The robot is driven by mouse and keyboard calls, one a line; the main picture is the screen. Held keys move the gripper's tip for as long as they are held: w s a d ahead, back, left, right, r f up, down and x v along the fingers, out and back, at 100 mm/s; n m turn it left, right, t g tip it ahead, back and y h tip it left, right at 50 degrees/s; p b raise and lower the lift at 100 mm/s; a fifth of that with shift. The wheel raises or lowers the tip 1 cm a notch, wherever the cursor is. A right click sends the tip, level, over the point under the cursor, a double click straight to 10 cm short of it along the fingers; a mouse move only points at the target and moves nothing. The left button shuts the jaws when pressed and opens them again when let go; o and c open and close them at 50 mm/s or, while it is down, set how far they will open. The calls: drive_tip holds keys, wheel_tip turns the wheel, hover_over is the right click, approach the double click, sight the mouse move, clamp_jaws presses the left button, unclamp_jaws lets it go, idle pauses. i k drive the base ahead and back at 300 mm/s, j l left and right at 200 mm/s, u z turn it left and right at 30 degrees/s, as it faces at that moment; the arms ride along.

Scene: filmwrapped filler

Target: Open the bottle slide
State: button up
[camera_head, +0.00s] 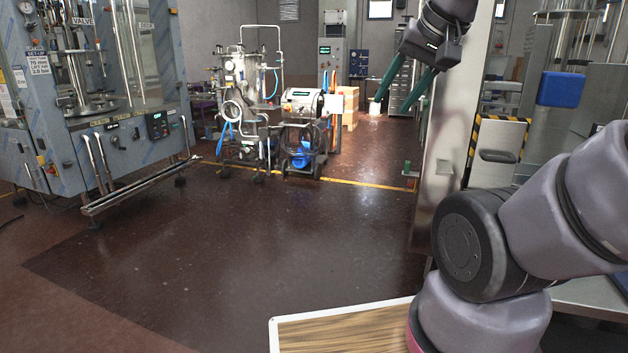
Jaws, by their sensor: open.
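My gripper (389,110) is at the upper right, with two green fingers pointing down and left. The fingers are apart, and nothing shows between them. A pale grey panel (509,139) with a yellow-and-black striped edge and a dark handle (497,156) stands right of and below the gripper. The gripper is apart from this handle in the picture. I cannot tell whether this panel is the bottle slide, and no other part in view is clearly it. My arm hides part of the machine at the right.
A tall metal post (445,150) stands between the gripper and the striped panel. A blue block (561,89) is at the right. A large filling machine (90,120) stands at the left, with wheeled equipment (302,125) at the back. The middle floor (240,240) is clear.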

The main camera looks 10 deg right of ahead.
sight(500, 144)
drive_tip(key=i+j+z, duration=0.15)
drive_tip(key=i+z, duration=0.35)
drive_tip(key=i+j+z, duration=0.25)
drive_tip(key=i+z, duration=0.2)
drive_tip(key=k, duration=0.05)
